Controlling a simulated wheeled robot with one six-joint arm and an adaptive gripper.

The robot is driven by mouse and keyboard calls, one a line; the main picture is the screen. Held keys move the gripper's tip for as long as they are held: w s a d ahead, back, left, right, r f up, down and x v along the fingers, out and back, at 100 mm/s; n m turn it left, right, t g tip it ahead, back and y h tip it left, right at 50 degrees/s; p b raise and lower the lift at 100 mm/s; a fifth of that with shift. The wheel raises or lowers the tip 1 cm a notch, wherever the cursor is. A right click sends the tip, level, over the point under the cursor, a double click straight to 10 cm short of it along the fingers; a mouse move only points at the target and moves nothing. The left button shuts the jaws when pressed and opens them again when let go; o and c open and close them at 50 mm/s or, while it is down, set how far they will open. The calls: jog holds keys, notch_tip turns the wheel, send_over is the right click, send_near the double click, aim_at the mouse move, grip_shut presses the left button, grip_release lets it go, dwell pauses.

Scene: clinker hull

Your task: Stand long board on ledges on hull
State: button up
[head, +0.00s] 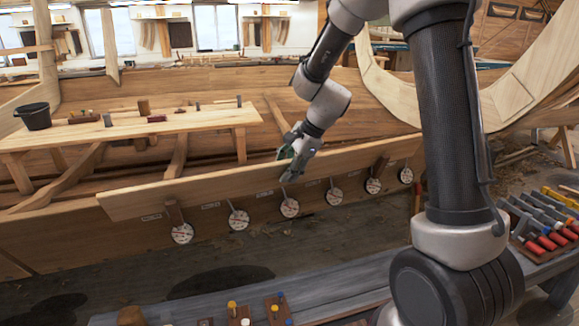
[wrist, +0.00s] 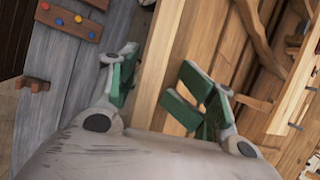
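The long board (head: 200,186) is a pale plank lying lengthwise along the hull (head: 285,80), on edge with its broad face toward me. My gripper (head: 290,167) is at the board's upper edge near mid-length, with one finger in front and the other behind.
Several round white dials (head: 290,208) hang below the board. A workbench (head: 190,122) with a black bucket (head: 34,116) and small tools stands behind. A grey bench (head: 190,310) is in front, and a tool rack (head: 545,232) is at right.

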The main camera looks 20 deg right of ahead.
jog(key=shift+o, duration=0.5)
jog(key=shift+s+d+f, duration=0.15)
jog(key=shift+s+f, duration=0.05)
jog(key=shift+f, duration=0.55)
jog(key=shift+o, duration=0.3)
jog(key=shift+s+d, duration=0.1)
jog(key=shift+d+r, duration=0.1)
jog(key=shift+r, duration=0.1)
jog(key=v, duration=1.1)
jog(key=shift+w+a+r, duration=0.2)
jog(key=shift+a+r, duration=0.05)
jog(key=shift+r, duration=0.4)
jog(key=shift+c, duration=0.8)
